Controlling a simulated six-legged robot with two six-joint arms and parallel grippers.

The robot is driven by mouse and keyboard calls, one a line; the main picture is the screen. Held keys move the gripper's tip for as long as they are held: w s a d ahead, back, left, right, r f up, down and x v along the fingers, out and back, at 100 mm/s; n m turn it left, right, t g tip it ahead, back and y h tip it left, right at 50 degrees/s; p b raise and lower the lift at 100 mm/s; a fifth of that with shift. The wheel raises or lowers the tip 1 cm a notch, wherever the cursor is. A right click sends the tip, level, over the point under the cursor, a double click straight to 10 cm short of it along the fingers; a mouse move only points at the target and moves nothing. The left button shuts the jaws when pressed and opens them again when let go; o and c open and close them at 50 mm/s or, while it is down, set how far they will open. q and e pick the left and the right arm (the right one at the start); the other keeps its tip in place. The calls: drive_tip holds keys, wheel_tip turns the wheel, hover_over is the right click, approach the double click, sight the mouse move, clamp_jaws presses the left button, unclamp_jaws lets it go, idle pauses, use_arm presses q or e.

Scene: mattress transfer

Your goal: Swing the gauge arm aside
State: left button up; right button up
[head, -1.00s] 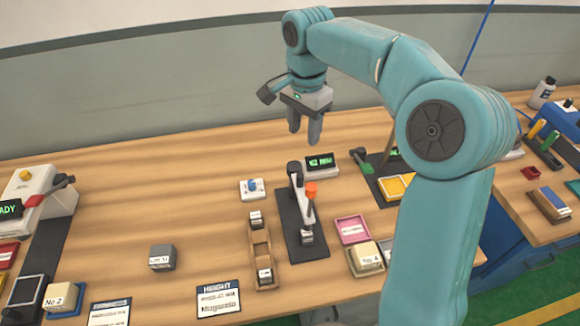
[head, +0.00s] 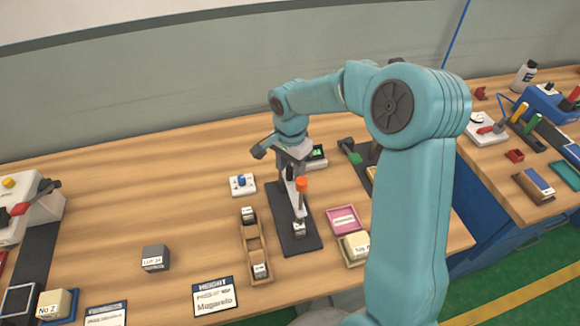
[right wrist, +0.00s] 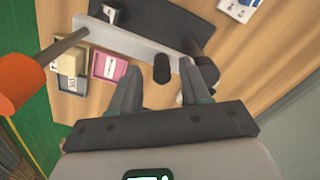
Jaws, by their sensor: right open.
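The gauge stands on a dark base plate (head: 297,240) in the head view, with a grey upright, a pale arm and an orange knob (head: 301,184). A small labelled block (head: 298,229) sits at the front of its plate. My right gripper (right wrist: 160,85) is open and empty, over the back of the gauge; its fingertips are hard to see in the head view. In the right wrist view the pale gauge arm (right wrist: 130,43) runs beyond the fingertips, and a short black post (right wrist: 162,68) shows between them. Contact cannot be told. My left gripper is not in view.
A wooden rack (head: 254,245) with small blocks stands left of the gauge. A pink tray (head: 345,219) and a cream block (head: 355,246) are to its right. A white box with a blue knob (head: 242,184) is behind left.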

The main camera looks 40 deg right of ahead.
drive_tip(key=shift+w+f, duration=0.15)
drive_tip(key=shift+f, duration=0.4)
clamp_jaws()
drive_tip(key=d+n, duration=0.7)
drive_tip(key=n, duration=0.7)
drive_tip(key=shift+w+d, duration=0.2)
drive_tip(key=shift+w, duration=0.15)
drive_tip(key=shift+r, duration=0.1)
